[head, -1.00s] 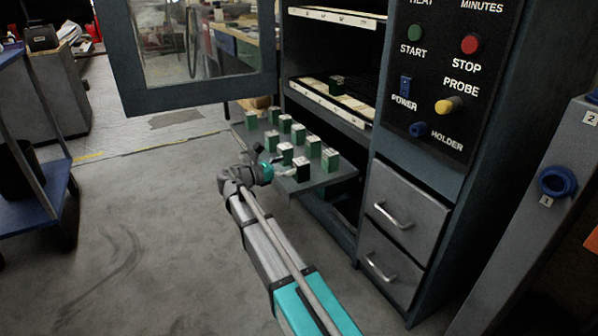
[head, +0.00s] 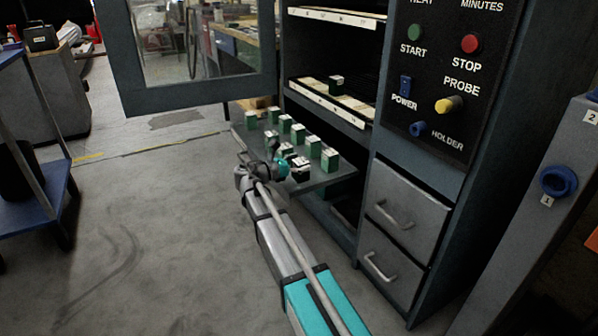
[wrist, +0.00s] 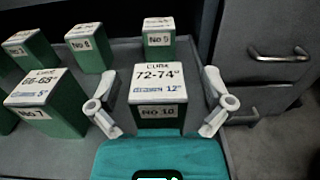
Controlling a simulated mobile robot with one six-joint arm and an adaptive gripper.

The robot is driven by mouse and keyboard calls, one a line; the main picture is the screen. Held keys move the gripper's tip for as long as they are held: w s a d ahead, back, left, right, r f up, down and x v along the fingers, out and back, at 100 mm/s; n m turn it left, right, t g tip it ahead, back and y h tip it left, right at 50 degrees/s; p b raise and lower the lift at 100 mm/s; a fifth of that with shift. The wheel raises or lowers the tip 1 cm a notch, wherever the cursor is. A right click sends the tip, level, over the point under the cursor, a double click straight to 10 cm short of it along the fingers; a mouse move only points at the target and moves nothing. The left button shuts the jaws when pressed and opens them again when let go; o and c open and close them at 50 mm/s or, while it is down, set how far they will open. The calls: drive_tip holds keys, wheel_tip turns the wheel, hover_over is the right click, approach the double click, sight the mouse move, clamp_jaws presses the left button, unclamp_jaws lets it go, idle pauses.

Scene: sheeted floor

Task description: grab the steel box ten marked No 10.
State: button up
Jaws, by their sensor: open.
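The box marked No 10 (wrist: 158,82) is dark green with a white top label reading "72-74". It stands upright on the pull-out shelf in the middle of the wrist view. In the head view it appears to be the front box (head: 301,165), partly hidden by my gripper (head: 287,169). My gripper (wrist: 158,104) is open, one finger at the left and one at the right of this box. A gap shows on each side. Its lower part is hidden behind the teal gripper body.
Several similar green boxes stand close by, including No 9 (wrist: 158,36) behind and No 7 (wrist: 46,98) to the left. The shelf (head: 335,176) juts from the cabinet. A drawer handle (wrist: 278,53) is at right. An open glass door (head: 200,95) hangs at upper left.

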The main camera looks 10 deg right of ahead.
sight(301, 161)
drive_tip(key=c, duration=1.3)
drive_tip(key=shift+r, duration=0.15)
drive_tip(key=shift+c, duration=0.2)
wheel_tip(301, 161, up, 3)
drive_tip(key=p, duration=0.3)
drive_tip(key=s+a+r+p, duration=0.3)
drive_tip(key=s+r+p, duration=0.6)
drive_tip(key=s, duration=0.4)
drive_tip(key=shift+s+r+p, duration=0.35)
drive_tip(key=shift+p, duration=0.2)
drive_tip(key=shift+r, duration=0.1)
